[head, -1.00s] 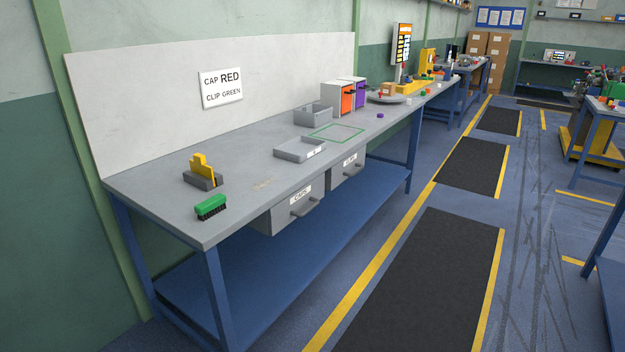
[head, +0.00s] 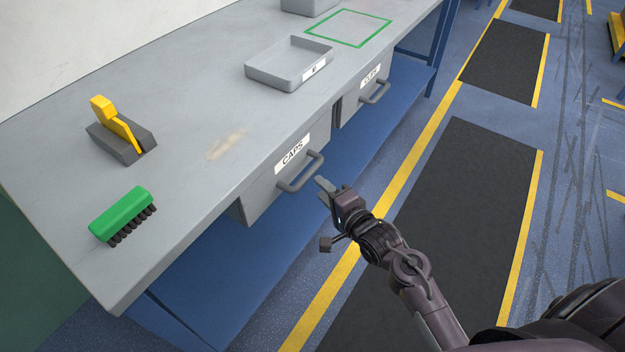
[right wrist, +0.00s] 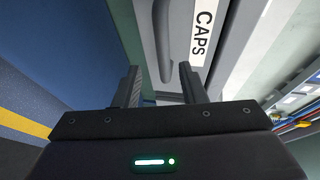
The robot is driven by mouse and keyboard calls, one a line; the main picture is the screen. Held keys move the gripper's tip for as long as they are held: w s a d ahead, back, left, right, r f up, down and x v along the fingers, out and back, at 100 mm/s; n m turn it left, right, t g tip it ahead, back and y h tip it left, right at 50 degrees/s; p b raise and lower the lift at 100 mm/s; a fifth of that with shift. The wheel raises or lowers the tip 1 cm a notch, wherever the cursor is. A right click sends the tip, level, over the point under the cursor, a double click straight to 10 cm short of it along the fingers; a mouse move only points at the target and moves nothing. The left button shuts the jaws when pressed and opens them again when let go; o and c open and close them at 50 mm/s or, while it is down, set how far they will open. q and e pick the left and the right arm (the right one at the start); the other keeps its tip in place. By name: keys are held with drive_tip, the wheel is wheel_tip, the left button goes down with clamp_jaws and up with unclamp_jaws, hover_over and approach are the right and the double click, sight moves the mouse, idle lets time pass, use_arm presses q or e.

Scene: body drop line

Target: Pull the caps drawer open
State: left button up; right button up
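The caps drawer (head: 286,172) hangs under the grey bench top, with a white CAPS label and a grey bar handle (head: 301,173). It looks shut. My right gripper (head: 322,215) is just in front of the drawer, a little below and to the right of the handle. In the right wrist view my right gripper (right wrist: 160,85) has its two fingers apart, with the handle (right wrist: 162,50) ahead of and partly between them. I cannot tell whether they touch it; the gap looks empty. My left gripper is not in view.
The clips drawer (head: 365,93) is further along the bench. On the bench (head: 200,120) stand a grey tray (head: 272,72), a green brush (head: 122,212) and a yellow-and-grey fixture (head: 122,140). A dark mat (head: 450,220) lies on the open floor.

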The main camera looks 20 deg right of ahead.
sight(308, 173)
drive_tip(key=x, duration=0.6)
drive_tip(key=shift+w+a+r, duration=0.15)
drive_tip(key=shift+w, duration=0.25)
drive_tip(key=shift+w+a, duration=0.1)
drive_tip(key=shift+w, duration=0.1)
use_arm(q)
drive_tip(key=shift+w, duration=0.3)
use_arm(e)
clamp_jaws()
